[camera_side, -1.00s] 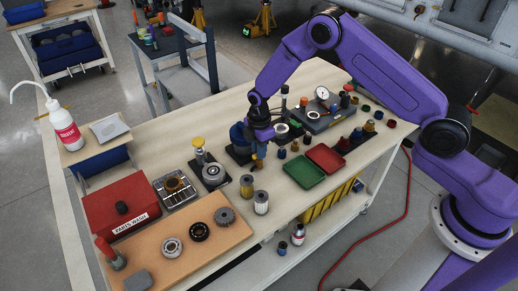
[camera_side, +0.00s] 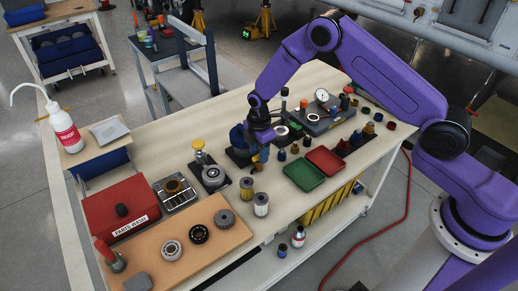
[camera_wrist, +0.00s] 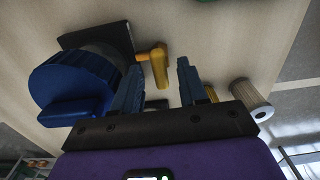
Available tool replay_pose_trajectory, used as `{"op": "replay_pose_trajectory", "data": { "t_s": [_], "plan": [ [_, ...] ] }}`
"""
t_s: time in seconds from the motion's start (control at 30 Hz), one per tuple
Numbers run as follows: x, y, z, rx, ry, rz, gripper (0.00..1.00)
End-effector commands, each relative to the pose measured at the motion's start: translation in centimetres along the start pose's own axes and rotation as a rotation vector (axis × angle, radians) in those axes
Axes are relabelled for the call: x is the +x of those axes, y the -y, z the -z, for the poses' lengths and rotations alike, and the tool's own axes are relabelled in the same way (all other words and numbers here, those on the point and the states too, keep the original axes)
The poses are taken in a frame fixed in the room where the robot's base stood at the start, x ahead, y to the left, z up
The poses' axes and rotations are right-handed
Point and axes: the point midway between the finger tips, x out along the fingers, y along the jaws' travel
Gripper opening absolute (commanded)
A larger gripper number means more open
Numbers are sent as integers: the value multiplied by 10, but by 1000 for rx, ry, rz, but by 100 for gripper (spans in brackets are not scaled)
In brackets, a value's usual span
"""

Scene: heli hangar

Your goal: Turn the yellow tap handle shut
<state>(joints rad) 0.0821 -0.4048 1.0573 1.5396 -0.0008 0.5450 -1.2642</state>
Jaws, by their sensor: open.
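The yellow tap handle (camera_wrist: 158,66) shows in the wrist view, sticking out beside a ribbed blue drum (camera_wrist: 70,88). My gripper (camera_wrist: 160,78) is open, with one blue finger on each side of the handle as seen in the wrist view. I see a gap between the handle and the right finger; whether the left finger touches it I cannot tell. In the side view my gripper (camera_side: 262,150) is low over the bench, just right of the blue drum (camera_side: 237,137). There a small yellow part (camera_side: 256,166) shows below the fingers, partly hidden.
The green tray (camera_side: 304,171) and red tray (camera_side: 325,160) lie to the right of my gripper. Two filter-like cylinders (camera_side: 261,204) stand in front. A yellow-topped fixture (camera_side: 199,147) stands to the left. A dark plate (camera_wrist: 100,40) lies under the drum.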

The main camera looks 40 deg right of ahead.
Motion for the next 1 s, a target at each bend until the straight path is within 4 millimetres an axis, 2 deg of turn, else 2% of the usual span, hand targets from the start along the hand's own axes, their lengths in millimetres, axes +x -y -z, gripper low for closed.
{"op": "replay_pose_trajectory", "data": {
  "t_s": [0.17, 0.27, 0.8, 1.0],
  "plan": [
    [-10, -1, 0, 1, -1, -3, 43],
    [-24, -1, 0, 1, -1, -3, 43],
    [-135, -1, 0, 0, -2, -5, 43],
    [-163, -1, 0, 0, -1, -3, 43]
  ]
}}
